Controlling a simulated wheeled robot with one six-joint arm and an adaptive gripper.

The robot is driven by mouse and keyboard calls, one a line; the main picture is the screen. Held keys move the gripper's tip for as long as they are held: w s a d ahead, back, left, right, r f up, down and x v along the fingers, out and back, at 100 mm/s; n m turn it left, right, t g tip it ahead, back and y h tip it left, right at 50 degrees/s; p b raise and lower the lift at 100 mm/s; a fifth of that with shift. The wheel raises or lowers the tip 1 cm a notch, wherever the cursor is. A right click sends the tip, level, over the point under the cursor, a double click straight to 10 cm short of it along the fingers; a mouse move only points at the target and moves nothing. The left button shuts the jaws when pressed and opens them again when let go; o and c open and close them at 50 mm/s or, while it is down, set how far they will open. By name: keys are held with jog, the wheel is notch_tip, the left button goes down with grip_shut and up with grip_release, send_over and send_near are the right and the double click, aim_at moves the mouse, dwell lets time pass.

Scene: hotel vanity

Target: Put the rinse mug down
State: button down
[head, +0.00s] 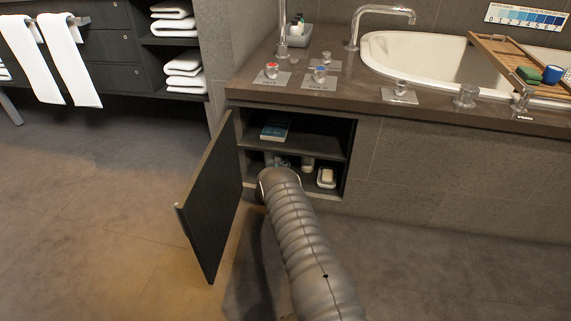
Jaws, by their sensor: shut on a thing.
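My arm reaches toward the open cabinet under the tub deck, and its end is at the lower compartment. My gripper is hidden behind my own arm, so its fingers and anything in them do not show. I cannot make out the rinse mug for certain. Small pale and bluish things show just past the arm's end in the lower compartment, too small to identify. A small blue cup-like thing (553,75) stands on the wooden bath tray (497,50) at the far right.
The cabinet door (211,200) stands open to the left of my arm. A teal book or box (275,128) lies on the upper shelf (318,146). A white dish (326,178) sits at the lower right. Taps and labelled plates line the deck (430,112).

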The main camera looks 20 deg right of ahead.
jog(key=shift+w+a+f+b, duration=0.1)
jog(key=shift+w+f+b, duration=0.1)
jog(key=shift+w+b, duration=0.7)
jog(key=shift+w+f+p, duration=0.1)
jog(key=shift+f+p, duration=0.05)
jog(key=shift+p, duration=0.25)
jog(key=c, duration=1.7)
grip_release()
jog(key=shift+f, duration=0.15)
jog(key=o, duration=0.4)
jog(key=shift+o, duration=0.2)
jog(key=shift+r, duration=0.2)
jog(key=p+v, duration=0.2)
jog(key=v, duration=1)
